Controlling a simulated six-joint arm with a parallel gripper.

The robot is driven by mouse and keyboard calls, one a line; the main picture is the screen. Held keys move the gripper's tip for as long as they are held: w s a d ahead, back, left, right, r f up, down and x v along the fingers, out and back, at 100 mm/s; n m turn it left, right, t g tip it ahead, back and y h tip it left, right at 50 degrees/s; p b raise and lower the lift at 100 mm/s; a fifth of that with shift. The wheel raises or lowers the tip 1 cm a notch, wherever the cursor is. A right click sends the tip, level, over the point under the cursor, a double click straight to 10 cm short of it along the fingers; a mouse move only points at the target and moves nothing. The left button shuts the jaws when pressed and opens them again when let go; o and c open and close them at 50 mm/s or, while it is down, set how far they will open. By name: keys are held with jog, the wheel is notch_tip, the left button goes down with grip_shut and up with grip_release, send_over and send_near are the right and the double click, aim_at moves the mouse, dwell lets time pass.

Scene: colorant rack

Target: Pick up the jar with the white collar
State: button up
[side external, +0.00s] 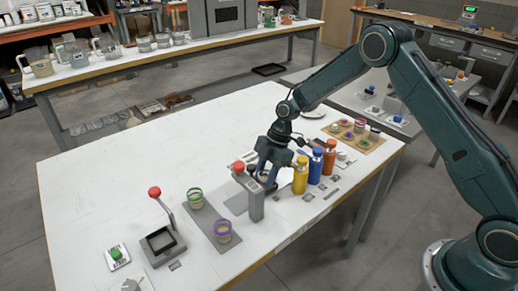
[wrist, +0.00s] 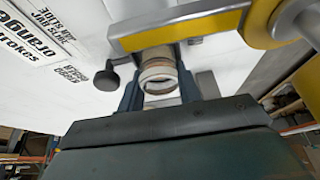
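The jar with the white collar (wrist: 158,76) is in the wrist view, a pale round jar seen end-on between my two dark fingers. In the side view it is mostly hidden by my gripper (side external: 266,172), which is low over the table behind a grey upright stand. My gripper in the wrist view (wrist: 158,92) has one finger on each side of the jar. The fingers are very close to its sides; whether they touch it I cannot tell.
The grey stand (side external: 256,202) is right beside my gripper. Yellow (side external: 300,176), blue (side external: 315,166) and orange (side external: 330,157) bottles stand close on the right. A red-knobbed lever device (side external: 162,242) is at the front left. The table's left and back areas are clear.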

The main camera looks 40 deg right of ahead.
jog(key=shift+c, duration=0.5)
jog(key=shift+r, duration=0.35)
notch_tip(320, 180, up, 19)
dwell(1.7)
jog(key=shift+r, duration=0.15)
dwell(0.3)
dwell(0.5)
